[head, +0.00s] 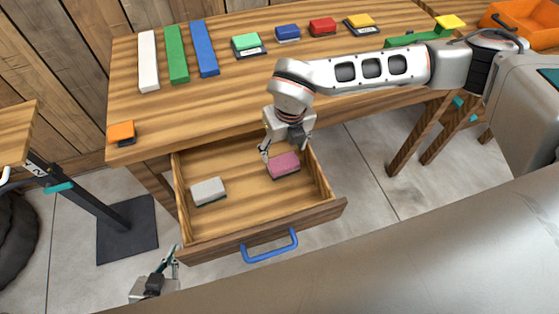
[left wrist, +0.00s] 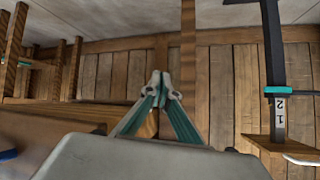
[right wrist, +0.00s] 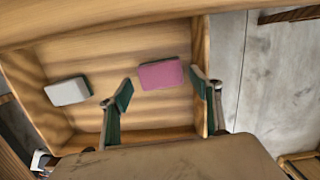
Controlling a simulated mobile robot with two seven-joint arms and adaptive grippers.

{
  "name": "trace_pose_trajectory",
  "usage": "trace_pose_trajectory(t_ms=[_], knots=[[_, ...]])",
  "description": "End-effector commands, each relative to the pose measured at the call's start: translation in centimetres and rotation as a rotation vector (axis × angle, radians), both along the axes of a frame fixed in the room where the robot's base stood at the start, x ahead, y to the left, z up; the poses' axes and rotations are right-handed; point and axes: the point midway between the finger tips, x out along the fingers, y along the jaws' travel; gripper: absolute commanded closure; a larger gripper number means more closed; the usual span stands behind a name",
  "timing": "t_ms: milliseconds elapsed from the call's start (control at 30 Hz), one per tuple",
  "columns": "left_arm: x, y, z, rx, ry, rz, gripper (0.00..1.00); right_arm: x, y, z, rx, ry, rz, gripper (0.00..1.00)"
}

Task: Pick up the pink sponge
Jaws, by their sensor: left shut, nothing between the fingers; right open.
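The pink sponge (head: 283,163) lies in the right part of the open drawer (head: 262,213), with a dark underside. In the right wrist view the pink sponge (right wrist: 160,74) shows just beyond and between the spread fingers. My right gripper (head: 285,152) is open and points down into the drawer, close to the sponge; I cannot tell whether a finger touches it. In the right wrist view my right gripper (right wrist: 163,93) holds nothing. My left gripper (head: 170,262) is shut and empty, outside the drawer's front left corner. Its fingertips (left wrist: 160,82) meet in the left wrist view.
A white sponge (head: 208,191) lies in the drawer's left part. The drawer front has a blue handle (head: 269,247). On the tabletop (head: 200,108) are an orange sponge (head: 121,131), long white, green and blue blocks, and several coloured sponges along the back. The drawer walls surround the sponges.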

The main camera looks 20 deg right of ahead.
Motion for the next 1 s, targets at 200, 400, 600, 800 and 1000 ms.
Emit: trace_pose_trajectory(t_ms=[200, 400, 600, 800, 1000], knots=[[-0.6, -0.2, -0.5, -0.001, 0.011, -0.002, 1.0, 0.0, 0.1, -1.9, 0.0, 0.001, 0.001, 0.37], [-0.4, -0.2, -0.6, 0.001, 0.006, -0.002, 1.0, -0.6, 0.1, -4.5, -0.001, 0.003, 0.001, 0.37], [-0.1, 0.0, -0.9, 0.008, 0.004, -0.001, 1.0, -0.3, 0.1, -6.8, 0.0, 0.002, -0.001, 0.37], [0.5, 0.3, -0.5, 0.01, -0.007, 0.002, 1.0, -0.2, 0.1, -6.7, 0.0, -0.001, 0.0, 0.37], [0.6, 0.2, -0.4, 0.009, -0.009, 0.002, 1.0, -0.2, 0.1, -6.7, 0.0, -0.001, 0.0, 0.59]])
